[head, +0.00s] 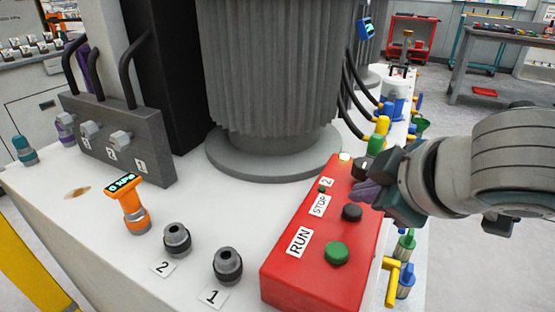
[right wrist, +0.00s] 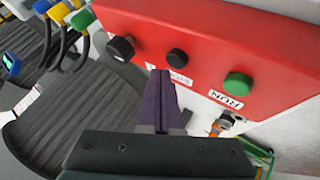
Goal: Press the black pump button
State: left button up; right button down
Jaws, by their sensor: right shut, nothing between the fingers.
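The red control box (head: 318,255) stands on the white bench top. Its black button (head: 352,213) sits beside the STOP label, between the green RUN button (head: 337,253) and a black selector knob (head: 361,167). My right gripper (head: 368,192) is over the far right part of the box, shut and empty, with purple fingers. In the right wrist view the black button (right wrist: 176,57) is just beyond the shut fingertips (right wrist: 160,74), slightly right of them. A gap seems to remain; contact is not visible. The STOP label is partly hidden by the fingers there. My left gripper is not in view.
A ribbed grey column (head: 268,80) stands behind the box. An orange gauge (head: 130,205) and two black fittings (head: 177,240) are left of it. Coloured valves and hoses (head: 405,250) line the bench's right edge. The space above the box's front is clear.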

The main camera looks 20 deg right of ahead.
aim_at(359, 215)
jog(key=shift+f, duration=0.4)
jog(key=shift+f, duration=0.5)
dwell(0.8)
jog(key=shift+r+p, duration=0.85)
jog(key=shift+p, duration=0.05)
notch_tip(359, 215, up, 5)
jog(key=p, duration=0.6)
jog(key=shift+r, duration=0.1)
